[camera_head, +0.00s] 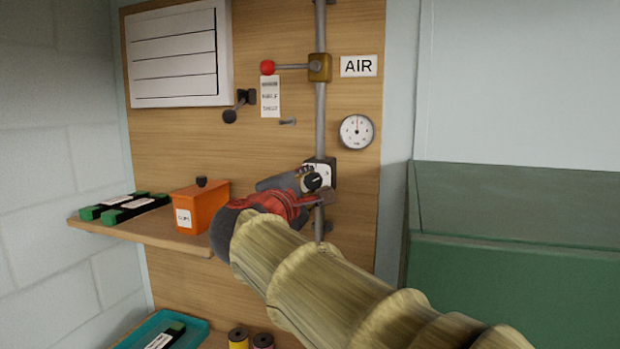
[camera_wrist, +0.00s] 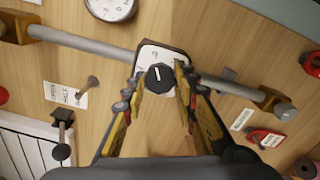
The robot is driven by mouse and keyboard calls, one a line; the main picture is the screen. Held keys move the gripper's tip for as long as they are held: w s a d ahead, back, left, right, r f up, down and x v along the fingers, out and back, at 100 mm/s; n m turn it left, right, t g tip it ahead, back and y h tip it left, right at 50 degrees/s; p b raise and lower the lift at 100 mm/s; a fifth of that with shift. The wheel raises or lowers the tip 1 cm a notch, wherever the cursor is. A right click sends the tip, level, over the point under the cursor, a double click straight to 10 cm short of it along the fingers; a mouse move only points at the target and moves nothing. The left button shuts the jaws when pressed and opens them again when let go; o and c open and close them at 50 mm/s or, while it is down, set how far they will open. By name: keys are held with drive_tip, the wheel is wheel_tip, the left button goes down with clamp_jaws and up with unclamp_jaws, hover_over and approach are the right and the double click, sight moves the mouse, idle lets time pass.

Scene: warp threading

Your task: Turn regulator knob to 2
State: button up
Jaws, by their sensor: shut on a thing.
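The regulator knob (camera_head: 313,182) is black and round, on a white dial plate (camera_head: 326,173) fixed to the vertical pipe. In the wrist view the knob (camera_wrist: 160,78) sits between my two fingers, its white mark pointing roughly toward the top of the picture. The dial plate (camera_wrist: 150,56) shows small marks there, too blurred to read surely. My gripper (camera_head: 309,187) reaches in from the lower right and is shut on the knob. In the wrist view its yellow and black fingers (camera_wrist: 160,84) lie on either side of the knob.
A round gauge (camera_head: 356,131) hangs above right of the knob, under the AIR sign (camera_head: 358,66). A red-ended lever (camera_head: 267,67) and a black lever (camera_head: 230,115) stick out above. An orange box (camera_head: 200,207) stands on the shelf at left. A green cabinet (camera_head: 510,270) is at right.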

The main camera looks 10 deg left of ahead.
drive_tip(key=n+p, duration=0.3)
drive_tip(key=n, duration=0.2)
drive_tip(key=shift+n, duration=0.3)
drive_tip(key=n+p, duration=0.3)
drive_tip(key=n, duration=0.1)
drive_tip(key=shift+f+n+p, duration=0.15)
drive_tip(key=shift+n+p, duration=0.8)
drive_tip(key=shift+n, duration=0.05)
drive_tip(key=o, duration=1.1)
drive_tip(key=shift+o, duration=0.3)
drive_tip(key=s+a, duration=0.1)
drive_tip(key=s, duration=1)
drive_tip(key=shift+s+a, duration=0.3)
drive_tip(key=shift+s, duration=0.1)
drive_tip(key=shift+s, duration=0.1)
